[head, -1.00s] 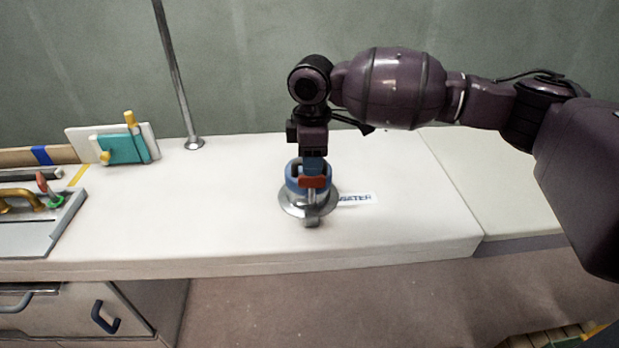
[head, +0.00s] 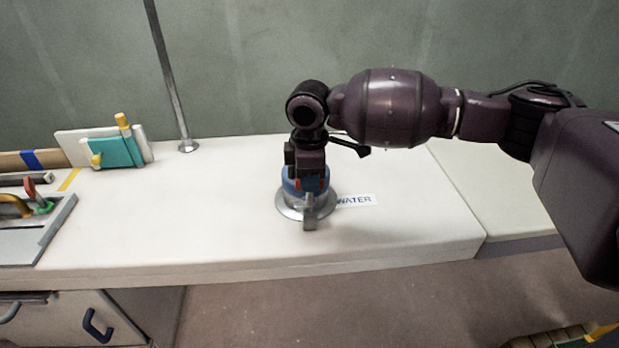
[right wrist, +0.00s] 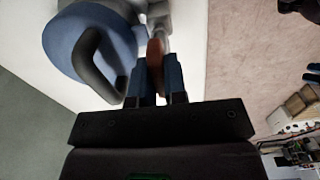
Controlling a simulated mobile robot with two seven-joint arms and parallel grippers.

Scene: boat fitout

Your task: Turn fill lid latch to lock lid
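The fill lid (head: 291,183) is a round blue cap on a flanged metal ring (head: 290,211) on the white counter. In the right wrist view the lid (right wrist: 78,38) has a dark loop handle (right wrist: 98,70). The red-orange latch (right wrist: 155,60) lies beside the lid, edge-on between my fingers. My right gripper (right wrist: 159,75) points down at the lid, its two blue fingers close together on either side of the latch and seemingly shut on it. In the head view the right gripper (head: 309,181) hides most of the latch. My left gripper is in neither view.
A label reading WATER (head: 356,201) lies right of the ring. A metal pole (head: 170,85) stands at the back left. A teal-and-white block with yellow pegs (head: 118,152) and a grey tray (head: 45,235) are at left. The counter between is clear.

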